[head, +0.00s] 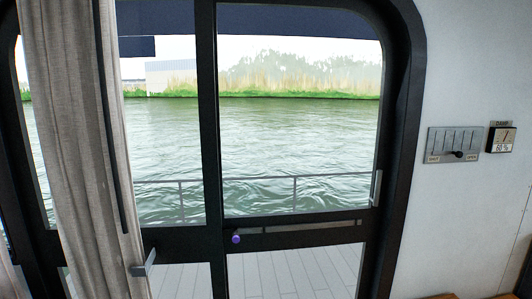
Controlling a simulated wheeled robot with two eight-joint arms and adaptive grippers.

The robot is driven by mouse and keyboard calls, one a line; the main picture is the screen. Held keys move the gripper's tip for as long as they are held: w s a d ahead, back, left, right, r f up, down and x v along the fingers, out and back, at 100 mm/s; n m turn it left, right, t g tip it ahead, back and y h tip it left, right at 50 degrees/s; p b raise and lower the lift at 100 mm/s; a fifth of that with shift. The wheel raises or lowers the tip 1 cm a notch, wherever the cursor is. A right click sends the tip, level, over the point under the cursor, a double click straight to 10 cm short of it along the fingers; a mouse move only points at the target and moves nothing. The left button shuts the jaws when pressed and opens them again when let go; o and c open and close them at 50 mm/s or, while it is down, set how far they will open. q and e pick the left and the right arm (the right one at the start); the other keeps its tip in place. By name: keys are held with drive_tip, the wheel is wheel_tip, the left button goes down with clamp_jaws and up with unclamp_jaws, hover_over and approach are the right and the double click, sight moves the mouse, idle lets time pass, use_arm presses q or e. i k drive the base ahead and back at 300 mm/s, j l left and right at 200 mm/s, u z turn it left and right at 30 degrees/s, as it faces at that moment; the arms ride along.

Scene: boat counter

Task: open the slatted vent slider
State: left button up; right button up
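The slatted vent slider (453,145) is a grey metal plate on the white wall at the right of the head view. It has several narrow upright slots. A small black knob (458,154) sits low on the plate, a little right of its middle. Small labels at the lower corners appear to read SHUT on the left and OPEN on the right. Nothing touches the knob. Neither of my grippers is in view.
A small meter (501,138) labelled DAMP hangs right of the vent. A dark-framed glass door (210,120) with a purple knob (236,238) stands left. A grey curtain (78,150) hangs further left. Brown surfaces show at the bottom right.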

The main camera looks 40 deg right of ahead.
sight(458, 154)
drive_tip(key=z, duration=0.5)
drive_tip(key=l+z, duration=0.1)
drive_tip(key=z, duration=0.9)
drive_tip(key=i+z, duration=0.1)
drive_tip(key=z, duration=0.4)
drive_tip(key=l+z, duration=0.1)
drive_tip(key=z, duration=0.35)
drive_tip(key=i+l, duration=0.15)
drive_tip(key=i, duration=0.3)
drive_tip(key=i+l+z, duration=0.15)
drive_tip(key=i, duration=0.3)
